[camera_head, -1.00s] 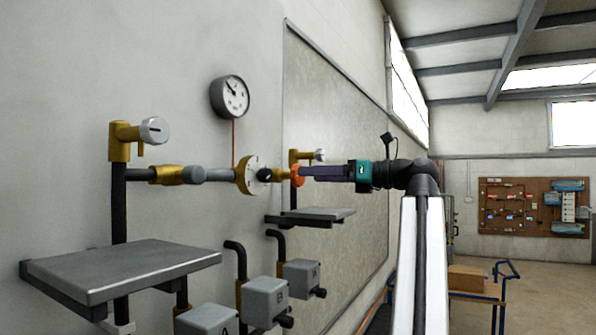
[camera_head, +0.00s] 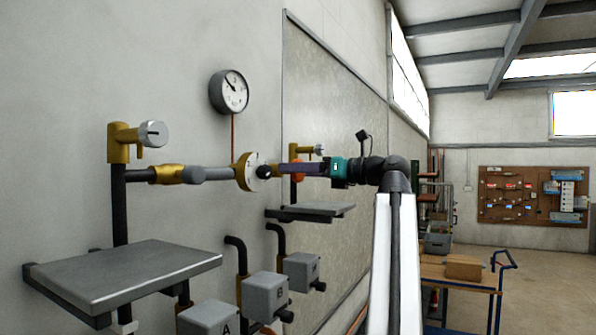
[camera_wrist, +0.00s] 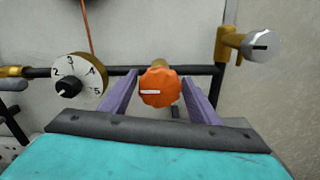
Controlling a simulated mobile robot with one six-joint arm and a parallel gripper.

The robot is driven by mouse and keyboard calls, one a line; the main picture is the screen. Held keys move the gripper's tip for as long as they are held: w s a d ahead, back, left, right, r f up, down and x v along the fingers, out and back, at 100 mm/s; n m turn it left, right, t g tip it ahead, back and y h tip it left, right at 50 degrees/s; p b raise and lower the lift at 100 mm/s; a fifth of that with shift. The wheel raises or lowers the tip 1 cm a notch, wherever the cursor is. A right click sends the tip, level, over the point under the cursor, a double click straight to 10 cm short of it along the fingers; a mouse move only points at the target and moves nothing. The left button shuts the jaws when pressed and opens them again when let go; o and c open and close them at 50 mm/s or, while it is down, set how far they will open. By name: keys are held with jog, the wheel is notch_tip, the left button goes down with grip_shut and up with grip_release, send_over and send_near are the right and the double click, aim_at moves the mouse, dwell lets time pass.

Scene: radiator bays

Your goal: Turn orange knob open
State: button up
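The orange knob (camera_wrist: 159,87) is on the wall pipe, with a white mark lying roughly level on its face, toward its left side. My gripper (camera_wrist: 159,78) is open, with one finger on each side of the knob in the wrist view. A small gap shows between the knob and each finger. In the head view my gripper (camera_head: 281,169) reaches level with the knob or slightly past it.
A numbered dial with a black knob (camera_wrist: 68,86) is left of the orange knob. A silver knob (camera_wrist: 263,45) is to its upper right. A pressure gauge (camera_head: 230,92) hangs above the pipe. Grey shelves (camera_head: 125,272) and (camera_head: 309,210) and grey boxes (camera_head: 265,289) stick out below.

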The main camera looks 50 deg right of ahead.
jog(key=c, duration=0.7)
